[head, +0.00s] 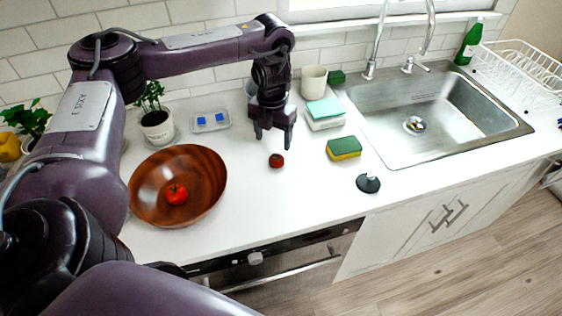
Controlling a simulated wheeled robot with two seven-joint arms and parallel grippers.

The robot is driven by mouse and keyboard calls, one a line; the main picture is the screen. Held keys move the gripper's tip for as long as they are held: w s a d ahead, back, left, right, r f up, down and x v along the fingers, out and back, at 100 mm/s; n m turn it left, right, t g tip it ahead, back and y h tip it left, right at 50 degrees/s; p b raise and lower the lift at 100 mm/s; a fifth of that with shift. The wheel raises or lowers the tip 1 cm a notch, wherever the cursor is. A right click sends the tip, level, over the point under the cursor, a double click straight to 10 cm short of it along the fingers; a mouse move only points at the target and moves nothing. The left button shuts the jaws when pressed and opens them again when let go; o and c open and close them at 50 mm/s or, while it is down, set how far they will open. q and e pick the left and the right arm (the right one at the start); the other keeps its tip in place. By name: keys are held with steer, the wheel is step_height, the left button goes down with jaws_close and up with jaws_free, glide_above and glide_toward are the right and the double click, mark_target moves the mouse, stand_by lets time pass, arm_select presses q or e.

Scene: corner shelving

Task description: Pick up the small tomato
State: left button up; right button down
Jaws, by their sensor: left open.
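A small dark red tomato (276,160) lies on the white counter, to the right of the wooden bowl (143,172). A larger, brighter red tomato (176,194) sits inside that bowl. My left gripper (273,136) points down, open and empty, with its fingertips just behind and above the small tomato in the picture. I see no contact between them. My right gripper is not in view.
A green and yellow sponge (344,149), a dark round stopper-like thing (368,183) and a soap dish with a sponge (325,113) stand right of the tomato. Farther right is the steel sink (440,143). A small tray with blue pieces (211,121) and a potted plant (156,123) are left.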

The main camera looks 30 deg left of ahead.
mark_target(276, 157)
arm_select(q)
steer(key=shift+w+f, duration=0.2)
steer(key=shift+f, duration=0.95)
steer(key=shift+s+d+f, duration=0.1)
steer(key=shift+s+f, duration=0.05)
steer(key=shift+f, duration=0.1)
steer(key=f+p, duration=0.1)
steer(key=f, duration=0.2)
steer(key=f+p, duration=0.1)
steer(key=shift+d+f+p, duration=0.15)
steer(key=shift+d+p, duration=0.15)
steer(key=shift+f, duration=0.3)
steer(key=shift+c, duration=0.7)
steer(key=c, duration=0.9)
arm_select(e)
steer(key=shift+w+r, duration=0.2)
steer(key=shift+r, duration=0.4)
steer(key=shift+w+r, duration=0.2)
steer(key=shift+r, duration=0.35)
